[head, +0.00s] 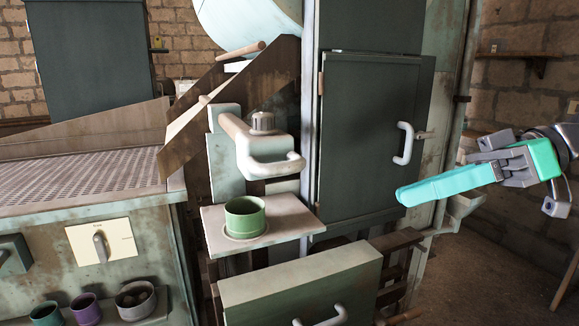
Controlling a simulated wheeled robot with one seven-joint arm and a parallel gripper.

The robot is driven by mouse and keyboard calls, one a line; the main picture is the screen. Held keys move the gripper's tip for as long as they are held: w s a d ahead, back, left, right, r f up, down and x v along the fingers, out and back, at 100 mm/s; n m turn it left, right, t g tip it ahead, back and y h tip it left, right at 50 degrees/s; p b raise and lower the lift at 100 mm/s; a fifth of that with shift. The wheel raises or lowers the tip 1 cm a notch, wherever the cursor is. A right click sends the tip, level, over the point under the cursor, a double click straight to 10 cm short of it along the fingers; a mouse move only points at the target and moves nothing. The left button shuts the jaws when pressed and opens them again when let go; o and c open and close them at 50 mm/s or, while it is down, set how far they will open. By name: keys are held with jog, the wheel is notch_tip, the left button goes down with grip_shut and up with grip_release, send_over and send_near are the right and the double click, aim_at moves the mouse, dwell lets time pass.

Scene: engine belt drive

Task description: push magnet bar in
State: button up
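My gripper (406,193) is at the right, in the air in front of the dark cabinet door. A long turquoise piece points left from its grey and green end; I cannot tell whether this is its fingers or a held thing, and no gap shows. No part is plainly the magnet bar. Candidates are a pale rod (240,51) with a wood-coloured end at the top of the sloping brown frame, and a bar (234,127) above the white curved handle. My gripper is well to the right of both and touches neither.
The cabinet door (372,140) has a white handle (403,143). A green cup (245,217) stands on a small shelf (290,217). Below it a drawer (300,283) juts forward. A perforated bench (90,180) fills the left. Open air lies around my gripper.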

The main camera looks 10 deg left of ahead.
aim_at(284, 168)
jog(key=s+a+r+n+g, duration=0.1)
jog(key=s+a+n+g, duration=0.1)
jog(key=a, duration=0.4)
jog(key=s+a+r+n+g+y, duration=0.1)
jog(key=s+a+r+n+g, duration=0.1)
jog(key=a, duration=0.4)
jog(key=s+a+r+n+g, duration=0.2)
jog(key=a+n+g, duration=0.1)
jog(key=a, duration=0.3)
jog(key=shift+s+a+n+g+y, duration=0.3)
jog(key=shift+s+g, duration=0.05)
jog(key=shift+g, duration=0.55)
grip_shut()
